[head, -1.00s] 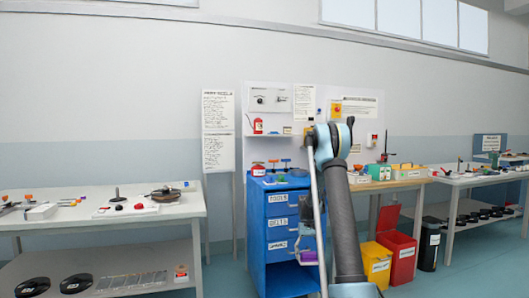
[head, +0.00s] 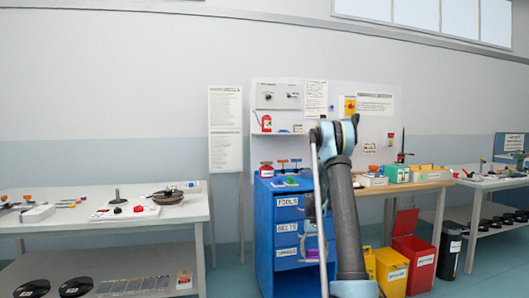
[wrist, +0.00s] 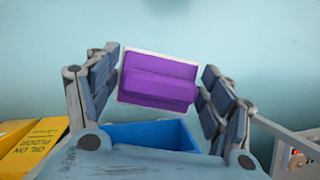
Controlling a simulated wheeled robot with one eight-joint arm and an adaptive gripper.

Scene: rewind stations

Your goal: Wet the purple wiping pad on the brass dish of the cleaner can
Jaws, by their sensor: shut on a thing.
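My gripper (wrist: 160,65) is shut on the purple wiping pad (wrist: 158,82), a purple block with a pale backing, seen between the two fingers in the wrist view. In the head view the pad is a small purple patch (head: 311,254) in front of the blue cabinet, below its top and partly hidden by my arm. A red can (head: 266,170) stands on the left of the cabinet top, and another red can (head: 266,124) sits on the wall board's small shelf. I cannot tell which is the cleaner can, and no brass dish can be made out. The pad is apart from both.
The blue cabinet (head: 284,228) also carries small tools. A yellow bin (head: 391,270) and a red bin (head: 414,262) stand right of it, under the wooden bench (head: 428,185). A white table (head: 60,225) is at the left. Floor shows between that table and the cabinet.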

